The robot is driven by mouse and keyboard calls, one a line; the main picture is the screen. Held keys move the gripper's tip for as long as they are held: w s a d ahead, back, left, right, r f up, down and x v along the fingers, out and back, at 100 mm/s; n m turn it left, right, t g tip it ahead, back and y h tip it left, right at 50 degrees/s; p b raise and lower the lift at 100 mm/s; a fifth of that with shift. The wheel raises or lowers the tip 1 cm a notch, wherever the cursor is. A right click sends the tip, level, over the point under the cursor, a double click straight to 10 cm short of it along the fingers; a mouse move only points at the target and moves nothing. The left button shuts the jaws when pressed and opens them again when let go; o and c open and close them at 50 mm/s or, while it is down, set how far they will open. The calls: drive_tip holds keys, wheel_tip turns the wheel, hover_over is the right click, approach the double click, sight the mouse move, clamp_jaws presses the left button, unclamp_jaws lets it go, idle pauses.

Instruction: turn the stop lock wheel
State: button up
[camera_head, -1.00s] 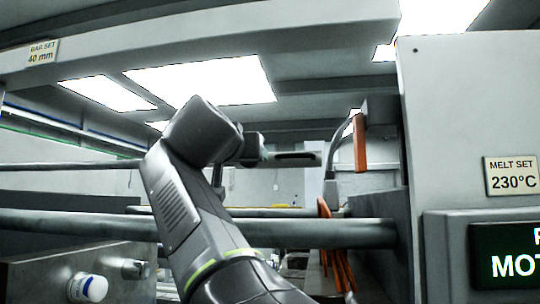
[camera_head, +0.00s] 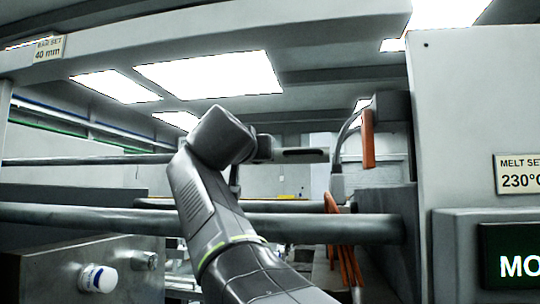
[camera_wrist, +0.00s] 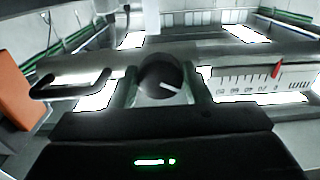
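The stop lock wheel appears to be the dark round knob (camera_wrist: 160,78) with a white mark on its face, in the middle of the wrist view. My gripper (camera_wrist: 161,90) faces it, with one finger on each side of the knob. The fingers are apart; I cannot tell whether they touch its rim. In the head view my arm reaches up and away, with its wrist in front of the far wall. The wheel cannot be made out there.
A scale (camera_wrist: 262,84) with a red pointer lies right of the knob. A dark loop handle (camera_wrist: 70,86) and an orange block (camera_wrist: 18,98) are at left. In the head view, steel bars (camera_head: 300,228) cross by my arm, and an orange piece (camera_head: 368,138) hangs right.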

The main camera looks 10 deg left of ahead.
drive_tip(key=shift+n, duration=0.3)
drive_tip(key=shift+r+n+p, duration=0.15)
drive_tip(key=shift+n+p, duration=2.7)
drive_tip(key=shift+n, duration=11.75)
drive_tip(key=o, duration=1)
